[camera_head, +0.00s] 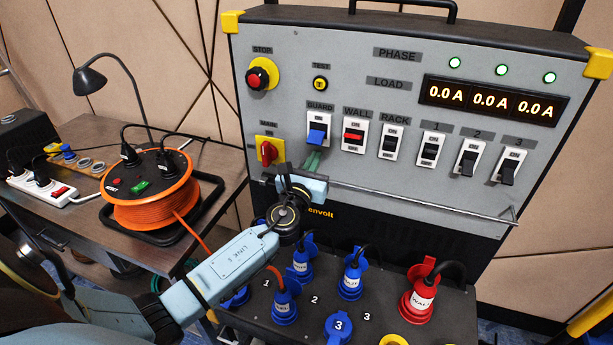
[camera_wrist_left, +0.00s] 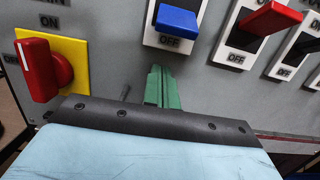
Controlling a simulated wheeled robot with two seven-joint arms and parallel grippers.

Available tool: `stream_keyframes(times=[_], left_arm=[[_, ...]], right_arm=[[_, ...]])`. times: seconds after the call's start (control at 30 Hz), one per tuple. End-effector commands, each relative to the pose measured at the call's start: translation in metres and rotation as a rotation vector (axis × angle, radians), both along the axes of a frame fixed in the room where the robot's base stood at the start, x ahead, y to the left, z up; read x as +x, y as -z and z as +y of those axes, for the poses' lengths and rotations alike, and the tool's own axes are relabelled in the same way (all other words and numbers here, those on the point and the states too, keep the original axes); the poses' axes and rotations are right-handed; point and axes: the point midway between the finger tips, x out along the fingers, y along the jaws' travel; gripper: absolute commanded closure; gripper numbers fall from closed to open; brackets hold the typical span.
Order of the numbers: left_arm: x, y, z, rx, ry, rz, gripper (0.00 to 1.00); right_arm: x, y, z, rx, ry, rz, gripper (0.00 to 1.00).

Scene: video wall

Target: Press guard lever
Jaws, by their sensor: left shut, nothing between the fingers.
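The guard lever (camera_head: 317,134) is a blue switch in a white plate under the GUARD label, on the grey panel. In the wrist view the blue lever (camera_wrist_left: 177,20) juts out above its OFF mark. My left gripper (camera_head: 312,161) is just below it, with green fingers shut and empty. In the wrist view the fingers (camera_wrist_left: 160,82) point up at the panel, below the switch plate, with a small gap in the picture between tips and lever. Whether they touch the panel is unclear. My right gripper is not in view.
A red rotary switch (camera_head: 268,151) on yellow is left of the fingers. A red WALL lever (camera_head: 354,136) and black RACK lever (camera_head: 390,144) are to the right. A metal rail (camera_head: 430,202) runs below the switches. Blue plugs (camera_head: 350,280) stand below. The displays (camera_head: 492,101) read 0.0 A.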

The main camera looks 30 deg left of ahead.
Motion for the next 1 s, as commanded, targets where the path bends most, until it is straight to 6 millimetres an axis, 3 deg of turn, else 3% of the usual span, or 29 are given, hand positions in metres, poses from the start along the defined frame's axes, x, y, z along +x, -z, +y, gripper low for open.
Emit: stream_keyframes(times=[0.1,0.3,0.77,1.0], left_arm=[[-0.011,-0.020,-0.003,-0.001,0.002,0.001,1.00],[-0.019,-0.033,-0.005,0.000,0.001,0.000,1.00],[-0.021,-0.034,-0.005,0.001,0.001,0.001,1.00],[-0.018,-0.039,-0.012,-0.007,0.013,0.029,1.00]], right_arm=[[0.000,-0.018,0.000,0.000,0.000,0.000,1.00],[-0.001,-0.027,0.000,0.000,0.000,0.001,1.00],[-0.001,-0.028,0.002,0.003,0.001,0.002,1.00],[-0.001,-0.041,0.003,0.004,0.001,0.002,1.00]])
